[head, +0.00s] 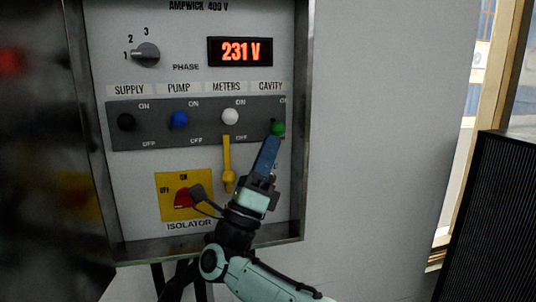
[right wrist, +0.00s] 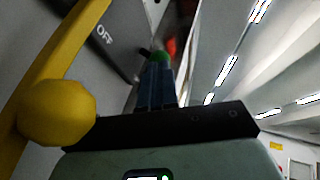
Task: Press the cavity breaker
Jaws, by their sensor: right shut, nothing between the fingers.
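The cavity breaker (head: 277,128) is a green knob under the CAVITY label, at the right end of the dark breaker strip. It sits lower on the strip than the other knobs. My right gripper (head: 272,142) is shut and empty, its fingertips at the green knob's lower edge. In the right wrist view the green knob (right wrist: 161,56) shows just past the tips of my shut fingers (right wrist: 157,72). Whether the tips touch it I cannot tell. The gripper hides the strip below the knob. My left gripper is not in view.
The black (head: 126,122), blue (head: 179,119) and white (head: 230,116) knobs line the strip to the left. A yellow lever (head: 227,160) hangs close left of my gripper. The red isolator (head: 184,200) is lower left. The cabinet's raised metal edge (head: 302,150) is close right.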

